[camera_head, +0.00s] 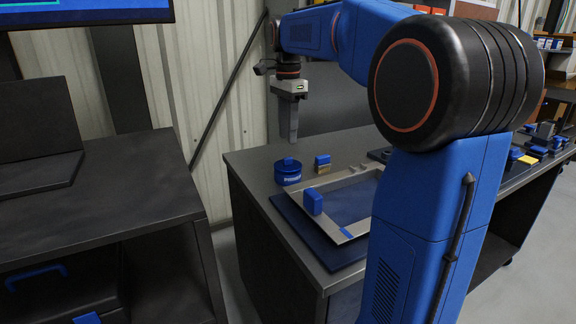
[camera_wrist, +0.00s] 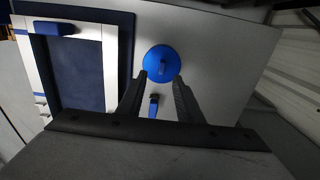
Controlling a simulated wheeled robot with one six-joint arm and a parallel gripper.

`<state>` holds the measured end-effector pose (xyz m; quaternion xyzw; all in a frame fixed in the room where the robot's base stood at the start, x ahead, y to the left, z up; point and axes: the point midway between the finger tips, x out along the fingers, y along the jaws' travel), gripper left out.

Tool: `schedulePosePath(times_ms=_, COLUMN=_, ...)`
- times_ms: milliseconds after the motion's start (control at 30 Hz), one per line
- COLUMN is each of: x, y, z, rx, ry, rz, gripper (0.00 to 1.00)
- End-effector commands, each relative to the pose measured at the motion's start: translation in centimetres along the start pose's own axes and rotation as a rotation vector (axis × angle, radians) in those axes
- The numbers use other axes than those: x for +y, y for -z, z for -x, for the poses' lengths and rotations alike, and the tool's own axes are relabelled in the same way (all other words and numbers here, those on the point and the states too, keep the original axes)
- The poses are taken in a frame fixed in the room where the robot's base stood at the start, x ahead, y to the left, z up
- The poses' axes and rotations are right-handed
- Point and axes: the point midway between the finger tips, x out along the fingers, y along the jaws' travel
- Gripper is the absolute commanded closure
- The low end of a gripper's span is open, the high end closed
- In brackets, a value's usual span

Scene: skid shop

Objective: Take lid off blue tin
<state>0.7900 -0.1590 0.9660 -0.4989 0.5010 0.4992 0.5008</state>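The blue tin (camera_head: 288,176) stands upright on the grey worktop near its back left corner. Its blue lid (camera_head: 288,163) is on, with a raised grip on top.
A small blue and tan block (camera_head: 322,167) stands right of the tin. A pale frame (camera_head: 350,180) with a blue block (camera_head: 312,202) lies on a dark blue mat (camera_head: 300,226) in front. A corrugated wall (camera_head: 215,75) rises behind. A dark bench (camera_head: 120,185) stands left.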

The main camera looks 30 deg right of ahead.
Motion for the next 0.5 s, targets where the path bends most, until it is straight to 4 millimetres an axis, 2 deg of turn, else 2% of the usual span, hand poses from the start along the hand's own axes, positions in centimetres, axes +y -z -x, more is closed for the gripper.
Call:
schedulePosePath(times_ms=100, x=0.0, y=0.0, z=-1.4, rx=0.0, ry=-0.001, rz=0.0, gripper=0.67)
schedulePosePath(times_ms=367, x=-0.1, y=0.1, z=-3.0, rx=0.0, ry=-0.001, rz=0.0, gripper=0.67)
schedulePosePath(times_ms=500, x=-0.4, y=0.3, z=-4.9, rx=0.0, ry=-0.002, rz=0.0, gripper=0.67)
